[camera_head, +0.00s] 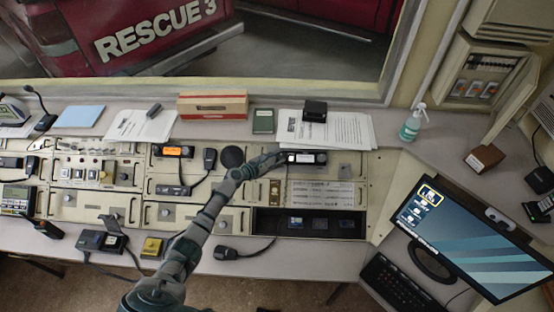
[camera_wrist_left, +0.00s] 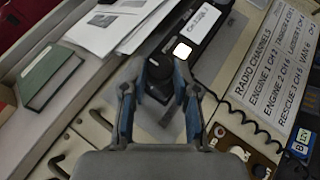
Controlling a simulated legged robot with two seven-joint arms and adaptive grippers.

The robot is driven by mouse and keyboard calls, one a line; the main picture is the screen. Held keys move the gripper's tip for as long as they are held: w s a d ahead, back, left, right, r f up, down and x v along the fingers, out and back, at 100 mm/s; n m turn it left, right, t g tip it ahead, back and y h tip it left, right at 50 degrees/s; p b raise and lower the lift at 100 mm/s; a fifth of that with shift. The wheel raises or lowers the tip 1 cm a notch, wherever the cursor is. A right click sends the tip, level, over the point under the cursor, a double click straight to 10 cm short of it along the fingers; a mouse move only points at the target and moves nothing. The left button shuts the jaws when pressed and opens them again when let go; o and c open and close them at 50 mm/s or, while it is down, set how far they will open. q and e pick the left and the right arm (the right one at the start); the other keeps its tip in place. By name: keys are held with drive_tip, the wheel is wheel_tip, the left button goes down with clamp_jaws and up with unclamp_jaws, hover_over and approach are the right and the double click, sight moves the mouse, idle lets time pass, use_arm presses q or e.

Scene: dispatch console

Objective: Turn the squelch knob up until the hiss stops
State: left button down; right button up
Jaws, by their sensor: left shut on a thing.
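A black radio (camera_head: 308,157) with a small lit white display sits on the console panel. It also shows in the left wrist view (camera_wrist_left: 207,38), with a white label beside the lit display. A dark round knob (camera_wrist_left: 158,68) is at the radio's near end in that view; I take it to be the squelch knob. My left gripper (camera_head: 281,159) reaches the radio's left end. In the left wrist view its two fingers (camera_wrist_left: 158,82) are shut on the knob, one on each side. The knob's markings cannot be read. My right gripper is in neither view.
A printed radio channels sheet (camera_wrist_left: 270,65) lies beside the radio. A green book (camera_wrist_left: 52,78) and white papers (camera_wrist_left: 105,25) lie on the ledge behind. A coiled cord (camera_wrist_left: 255,130) runs close by. A monitor (camera_head: 470,240) stands at right.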

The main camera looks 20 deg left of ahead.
use_arm(q)
drive_tip(key=shift+f, duration=0.1)
drive_tip(key=c, duration=0.9)
unclamp_jaws()
drive_tip(key=shift+o, duration=0.2)
drive_tip(key=v, duration=1.1)
drive_tip(key=shift+s+a, duration=0.3)
drive_tip(key=shift+a, duration=0.05)
